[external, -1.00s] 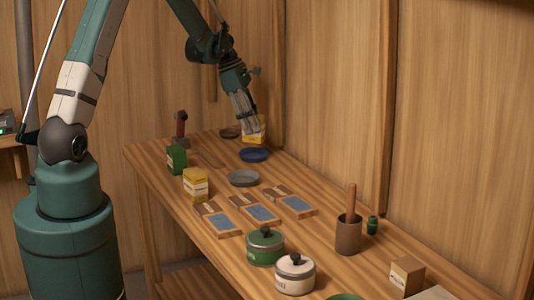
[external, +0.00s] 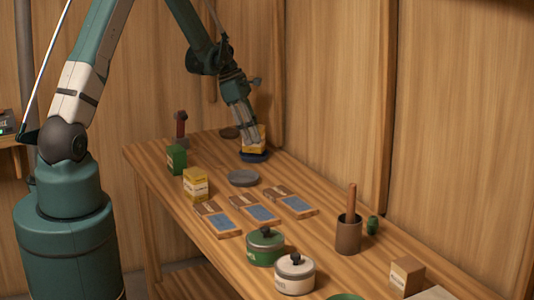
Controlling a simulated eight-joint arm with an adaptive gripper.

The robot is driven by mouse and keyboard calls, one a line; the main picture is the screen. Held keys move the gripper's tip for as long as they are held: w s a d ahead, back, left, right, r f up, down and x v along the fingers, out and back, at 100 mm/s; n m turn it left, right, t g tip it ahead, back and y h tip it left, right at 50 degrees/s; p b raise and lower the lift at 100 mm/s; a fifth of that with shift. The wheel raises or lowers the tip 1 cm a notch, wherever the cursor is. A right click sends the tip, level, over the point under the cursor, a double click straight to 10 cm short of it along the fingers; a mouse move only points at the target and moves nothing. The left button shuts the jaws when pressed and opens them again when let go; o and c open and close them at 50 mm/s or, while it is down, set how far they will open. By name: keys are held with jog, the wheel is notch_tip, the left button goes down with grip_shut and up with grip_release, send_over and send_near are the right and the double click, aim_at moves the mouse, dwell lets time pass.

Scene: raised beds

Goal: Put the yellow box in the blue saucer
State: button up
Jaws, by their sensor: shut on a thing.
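My gripper (external: 247,133) is at the far end of the bench, shut on a yellow box (external: 256,144). The fingers cover part of the box. The box is over the blue saucer (external: 251,157), with its lower edge at or just above the saucer; I cannot tell whether they touch. A second yellow box (external: 195,184) with a pale label band stands on the bench nearer the left edge, apart from my gripper.
A grey saucer (external: 243,177) lies in front of the blue one, and a dark saucer (external: 229,132) lies behind. A green box (external: 176,159) stands left. Brown-and-blue trays, lidded pots (external: 265,246) and a pestle cup (external: 348,235) occupy the nearer bench. A wooden wall runs along the right.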

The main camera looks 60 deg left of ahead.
jog(key=shift+f+b, duration=0.6)
jog(key=o, duration=0.9)
jog(key=shift+r, duration=0.15)
jog(key=shift+r+p, duration=0.55)
jog(key=shift+p, duration=0.15)
jog(key=v, duration=1.2)
jog(key=shift+d, duration=0.1)
